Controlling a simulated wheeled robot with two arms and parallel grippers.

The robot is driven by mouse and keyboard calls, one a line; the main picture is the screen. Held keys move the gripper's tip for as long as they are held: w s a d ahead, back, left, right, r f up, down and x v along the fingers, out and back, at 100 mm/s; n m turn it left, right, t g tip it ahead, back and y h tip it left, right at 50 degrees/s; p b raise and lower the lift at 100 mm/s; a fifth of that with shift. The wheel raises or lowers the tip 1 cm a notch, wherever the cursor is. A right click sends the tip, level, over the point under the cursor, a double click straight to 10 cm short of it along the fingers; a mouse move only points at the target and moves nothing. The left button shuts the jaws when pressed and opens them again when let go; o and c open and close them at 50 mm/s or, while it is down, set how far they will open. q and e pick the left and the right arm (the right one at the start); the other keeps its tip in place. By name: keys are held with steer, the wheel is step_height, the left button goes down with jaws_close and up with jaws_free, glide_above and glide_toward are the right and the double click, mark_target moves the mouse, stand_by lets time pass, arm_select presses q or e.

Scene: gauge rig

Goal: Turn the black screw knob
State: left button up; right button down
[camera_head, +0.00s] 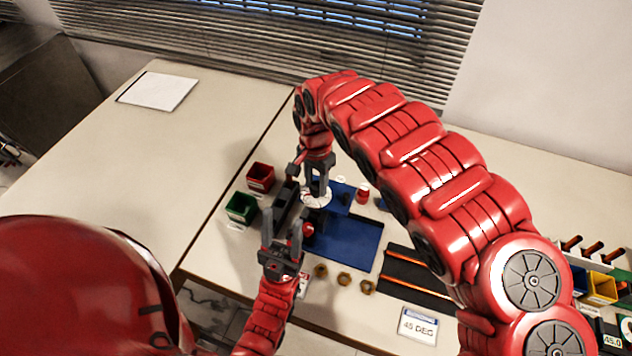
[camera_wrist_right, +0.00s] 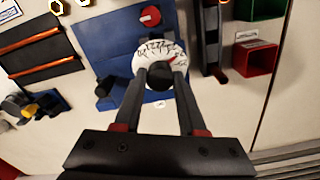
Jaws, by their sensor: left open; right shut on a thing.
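The black screw knob (camera_wrist_right: 160,77) sits in front of a white dial gauge (camera_wrist_right: 152,50) with black markings and a red pointer in the right wrist view. My right gripper (camera_wrist_right: 160,72) is shut on the knob, with one finger on each side. In the head view my right gripper (camera_head: 314,188) points down at the white dial (camera_head: 315,199), and its fingers hide the knob. My left gripper (camera_head: 283,222) is open and empty, nearer the front, beside a red round knob (camera_head: 308,230). That red knob also shows in the right wrist view (camera_wrist_right: 150,16).
The gauge stands by a blue plate (camera_head: 350,244). A red bin (camera_head: 260,177) and a green bin (camera_head: 241,208) are at left. The left table is mostly clear.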

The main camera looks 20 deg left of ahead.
mark_target(317, 184)
steer(key=shift+c, duration=2.4)
jaws_free()
steer(key=shift+w+r, duration=0.1)
steer(key=shift+r, duration=0.2)
step_height(317, 184, up, 6)
steer(key=shift+f+p, duration=0.2)
steer(key=shift+p, duration=0.25)
step_height(317, 184, up, 11)
steer(key=b, duration=0.2)
steer(key=shift+r+b, duration=0.15)
steer(key=shift+b, duration=0.2)
